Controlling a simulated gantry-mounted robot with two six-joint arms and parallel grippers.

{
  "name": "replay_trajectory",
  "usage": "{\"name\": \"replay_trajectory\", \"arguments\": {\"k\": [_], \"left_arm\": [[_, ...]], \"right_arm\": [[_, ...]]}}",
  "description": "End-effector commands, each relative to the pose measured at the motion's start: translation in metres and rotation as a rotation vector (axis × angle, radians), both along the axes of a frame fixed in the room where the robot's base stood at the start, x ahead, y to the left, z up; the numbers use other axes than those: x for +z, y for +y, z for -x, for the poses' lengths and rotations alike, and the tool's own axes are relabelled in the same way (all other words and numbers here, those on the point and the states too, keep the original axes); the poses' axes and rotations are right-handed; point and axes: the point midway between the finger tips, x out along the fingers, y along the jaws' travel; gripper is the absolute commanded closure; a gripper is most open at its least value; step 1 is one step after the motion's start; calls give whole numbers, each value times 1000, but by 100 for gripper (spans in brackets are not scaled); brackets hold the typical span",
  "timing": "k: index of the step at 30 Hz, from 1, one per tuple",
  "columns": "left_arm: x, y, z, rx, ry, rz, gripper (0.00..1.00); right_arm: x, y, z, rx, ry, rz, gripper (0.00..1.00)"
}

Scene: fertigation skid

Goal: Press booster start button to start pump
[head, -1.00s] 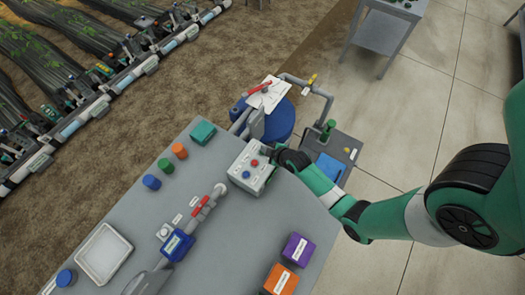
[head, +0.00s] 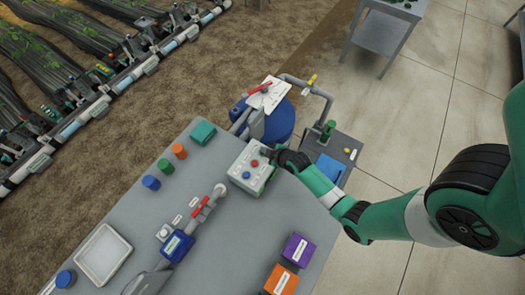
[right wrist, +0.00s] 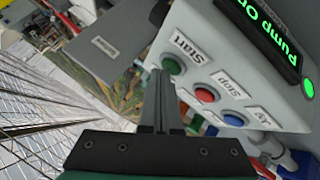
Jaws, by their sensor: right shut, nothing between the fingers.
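A pale control box (head: 249,166) stands on the grey bench near its far right corner. In the right wrist view the box (right wrist: 215,45) has a green button (right wrist: 172,66) labelled Start, a red button (right wrist: 205,95) labelled Stop and a blue button (right wrist: 233,119). Its display (right wrist: 265,30) reads "Pump On", the end cut off, and a green lamp (right wrist: 308,88) is lit. My right gripper (head: 267,151) is shut and empty, its fingertips (right wrist: 161,72) right at the green button. I cannot tell whether they touch it. My left gripper is out of view.
The bench (head: 225,235) also holds a blue meter (head: 178,246) on a pipe with red-handled valves, a white tray (head: 104,254), coloured caps, and purple (head: 298,249) and orange (head: 281,280) boxes. A blue drum (head: 281,118) and pipework stand behind the control box.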

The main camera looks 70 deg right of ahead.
Motion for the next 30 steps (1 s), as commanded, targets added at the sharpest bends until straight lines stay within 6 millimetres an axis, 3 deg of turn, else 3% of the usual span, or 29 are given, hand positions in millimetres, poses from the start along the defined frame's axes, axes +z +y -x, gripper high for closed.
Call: {"name": "replay_trajectory", "arguments": {"k": [5,17,30], "left_arm": [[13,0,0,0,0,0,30],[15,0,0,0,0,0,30],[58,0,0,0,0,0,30]], "right_arm": [[12,0,0,0,1,-1,100],[15,0,0,0,0,0,100],[59,0,0,0,0,0,100]]}}
